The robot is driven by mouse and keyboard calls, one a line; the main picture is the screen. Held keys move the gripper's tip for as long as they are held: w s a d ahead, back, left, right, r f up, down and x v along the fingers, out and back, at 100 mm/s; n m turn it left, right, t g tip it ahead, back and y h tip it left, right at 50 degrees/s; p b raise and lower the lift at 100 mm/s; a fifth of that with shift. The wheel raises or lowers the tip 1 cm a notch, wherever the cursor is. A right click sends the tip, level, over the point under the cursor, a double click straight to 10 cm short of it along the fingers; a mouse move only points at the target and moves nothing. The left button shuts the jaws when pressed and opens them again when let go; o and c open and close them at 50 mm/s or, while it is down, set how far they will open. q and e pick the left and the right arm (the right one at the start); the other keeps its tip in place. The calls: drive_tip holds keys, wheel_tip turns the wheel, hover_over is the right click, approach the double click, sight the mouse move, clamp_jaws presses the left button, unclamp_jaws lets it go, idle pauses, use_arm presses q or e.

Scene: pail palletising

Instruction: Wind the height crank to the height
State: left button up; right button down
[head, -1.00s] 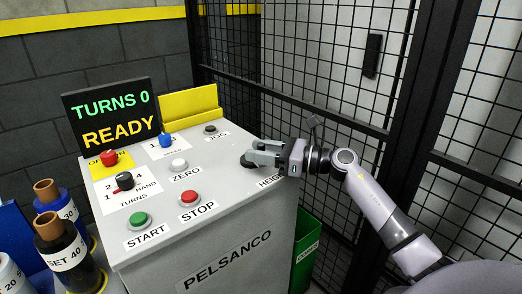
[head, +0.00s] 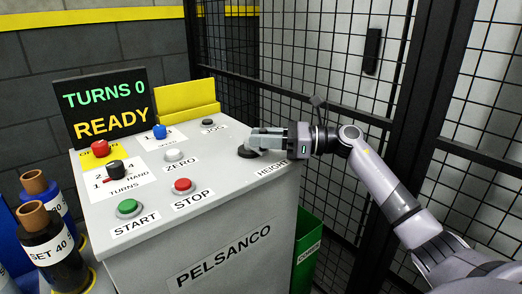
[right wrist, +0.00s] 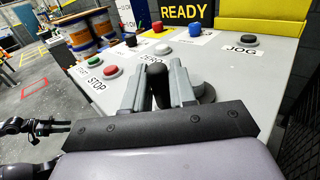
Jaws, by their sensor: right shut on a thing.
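The height crank (head: 246,152) is a dark round hub with an upright black handle at the right end of the grey console top, beside the HEIGHT label. In the right wrist view, its black handle (right wrist: 157,84) stands between my two fingers. My right gripper (head: 263,140) reaches in from the right and is shut on this handle, partly hiding the crank in the head view. The console display (head: 104,108) reads TURNS 0 and READY. My left gripper is not in view.
The console top (head: 205,180) also carries a green START button (head: 129,208), a red STOP button (head: 183,186), a white ZERO button (head: 173,155), and several knobs. Labelled spools (head: 50,245) stand at the left. A black mesh fence (head: 340,110) runs close behind my right arm.

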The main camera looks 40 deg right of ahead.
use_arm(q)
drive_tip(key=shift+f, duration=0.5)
use_arm(e)
drive_tip(key=shift+d, duration=0.2)
drive_tip(key=c, duration=1.1)
unclamp_jaws()
use_arm(q)
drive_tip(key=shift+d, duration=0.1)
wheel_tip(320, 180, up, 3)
drive_tip(key=p, duration=0.2)
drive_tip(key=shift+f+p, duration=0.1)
drive_tip(key=shift+p, duration=0.25)
use_arm(e)
wheel_tip(320, 180, up, 20)
